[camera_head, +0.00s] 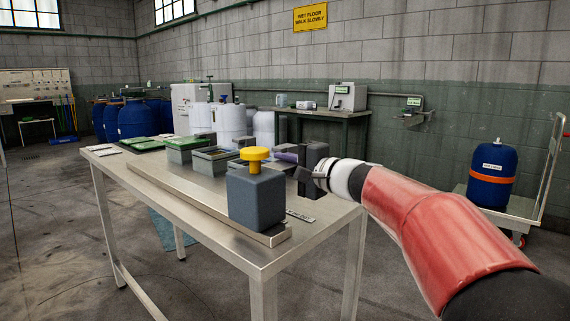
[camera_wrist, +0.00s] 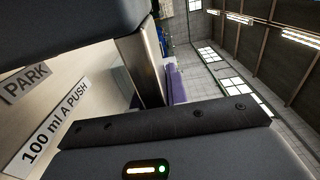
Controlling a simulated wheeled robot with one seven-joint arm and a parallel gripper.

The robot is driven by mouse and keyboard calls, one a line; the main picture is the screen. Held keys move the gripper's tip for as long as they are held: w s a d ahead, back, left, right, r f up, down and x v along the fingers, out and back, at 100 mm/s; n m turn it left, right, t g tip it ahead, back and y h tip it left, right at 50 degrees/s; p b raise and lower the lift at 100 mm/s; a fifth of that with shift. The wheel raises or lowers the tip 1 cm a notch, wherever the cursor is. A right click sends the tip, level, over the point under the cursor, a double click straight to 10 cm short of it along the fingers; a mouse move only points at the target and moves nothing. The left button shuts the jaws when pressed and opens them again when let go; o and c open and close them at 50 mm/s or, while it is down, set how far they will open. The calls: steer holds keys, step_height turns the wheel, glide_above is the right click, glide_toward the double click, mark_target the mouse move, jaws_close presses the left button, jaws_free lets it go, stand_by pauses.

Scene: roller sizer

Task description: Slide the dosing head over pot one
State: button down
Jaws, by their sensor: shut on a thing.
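The dosing head (camera_head: 257,198), a dark grey block with a yellow knob (camera_head: 255,156) on top, stands upright at the near end of a long steel rail on the table. My gripper (camera_head: 304,176) is at its right, low over the table; the jaws are shut, but their contact on the head is hidden. In the wrist view dark surfaces fill the top and bottom, with a steel strip (camera_wrist: 145,65) between. Green-rimmed pots (camera_head: 187,150) and a dark open pot (camera_head: 213,160) stand farther back along the rail; which is pot one is unclear.
The steel table (camera_head: 262,258) carries a "100 ml A PUSH" label (camera_wrist: 55,132) and a "PARK" label (camera_wrist: 26,83). A purple object (camera_head: 287,150) lies behind my gripper. White drums (camera_head: 230,122) stand behind. A blue drum (camera_head: 492,177) on a trolley is at right.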

steer(key=p+x, duration=0.2)
steer(key=x, duration=1.3)
steer(key=c, duration=1.4)
jaws_free()
steer(key=shift+d, duration=0.1)
steer(key=shift+b+v, duration=1.35)
steer(key=shift+v, duration=2.5)
